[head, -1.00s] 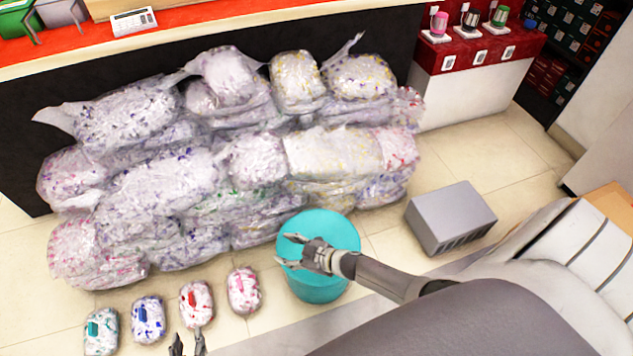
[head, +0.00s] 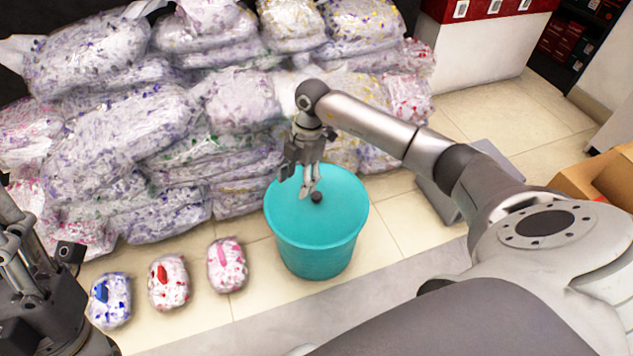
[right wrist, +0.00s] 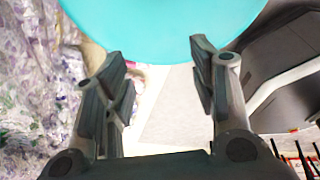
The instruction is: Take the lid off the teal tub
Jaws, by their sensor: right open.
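The teal tub (head: 318,258) stands upright on the floor in the head view. Its round teal lid (head: 343,200) is on top, with a small dark knob (head: 316,198) near the middle. My right gripper (head: 300,182) points down over the lid, its fingers just behind and left of the knob; I cannot tell if they touch the lid. In the right wrist view the right gripper (right wrist: 165,70) is open and empty, with a teal surface (right wrist: 165,22) beyond its fingertips. My left gripper (head: 55,300) shows partly at the left edge; its fingers are not clear.
A big stack of filled plastic bags (head: 140,130) stands right behind and left of the tub. Several small bags (head: 227,265) lie on the floor to the left. A grey box (head: 485,155) sits right of the tub, partly behind my arm. A cardboard box (head: 595,180) is farther right.

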